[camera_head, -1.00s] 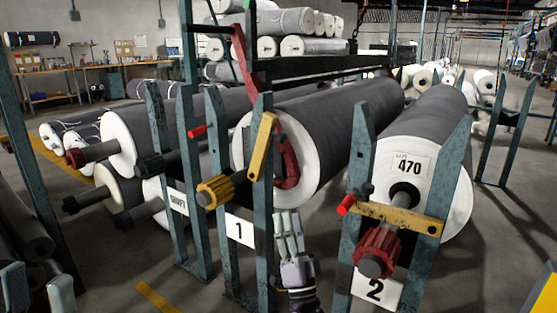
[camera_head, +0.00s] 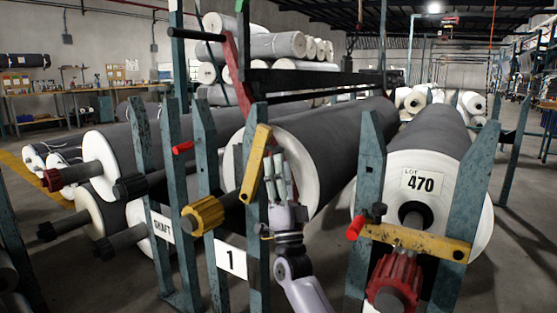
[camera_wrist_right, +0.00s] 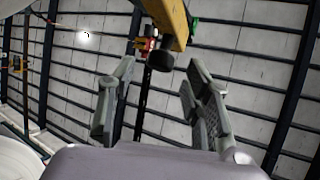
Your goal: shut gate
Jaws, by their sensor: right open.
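The yellow gate bar (camera_head: 255,163) at stand 1 is tilted steeply up along its blue-grey post (camera_head: 258,235). My right gripper (camera_head: 278,172) points up just right of this bar, in front of the white end of the grey roll (camera_head: 320,165). In the right wrist view the fingers (camera_wrist_right: 160,105) are apart with nothing between them. The yellow bar also shows there (camera_wrist_right: 172,20), with a dark knob (camera_wrist_right: 160,60) at its end, beyond the fingertips. I cannot tell whether they touch. My left gripper is out of view.
At stand 2 another yellow bar (camera_head: 415,243) lies across the posts in front of the roll marked 470 (camera_head: 433,210). A red handle (camera_head: 355,228) and a red shaft end (camera_head: 395,280) stick out there. A yellow shaft end (camera_head: 203,216) juts out left of my gripper.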

